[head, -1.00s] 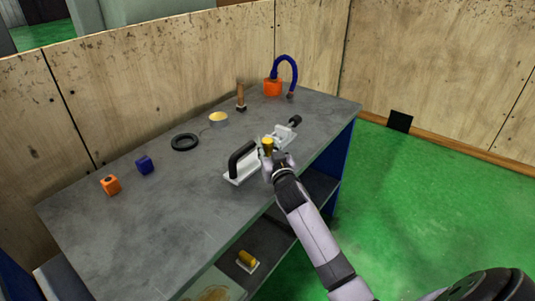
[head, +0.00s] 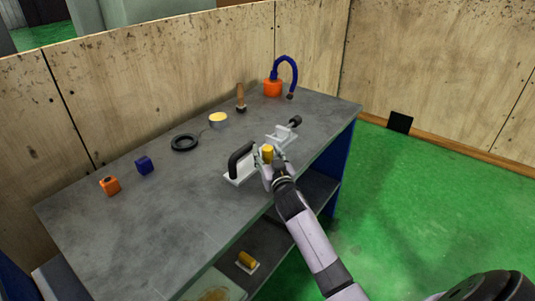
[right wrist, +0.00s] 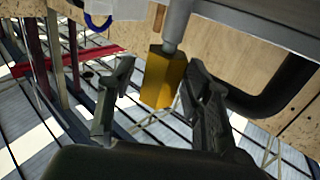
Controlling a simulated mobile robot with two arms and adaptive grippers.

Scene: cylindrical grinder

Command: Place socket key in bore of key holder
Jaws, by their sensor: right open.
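The socket key shows a yellow block-like handle (head: 267,153) in the head view, above the front edge of the white fixture. In the right wrist view, which looks upside down, the yellow handle (right wrist: 164,80) joins a short grey shaft that meets a wider grey cylinder (right wrist: 177,22). I cannot tell whether this cylinder is the key's socket or the key holder. My right gripper (head: 273,161) is open, its fingers on either side of the yellow handle; in the wrist view a gap shows beside it. The bore is hidden. My left gripper is out of view.
A white base with a black handle (head: 238,158) stands left of the key, and a clamp with a black knob (head: 295,121) behind it. A black ring (head: 184,142), a tin (head: 218,120), a brush (head: 240,98) and two small blocks lie farther left.

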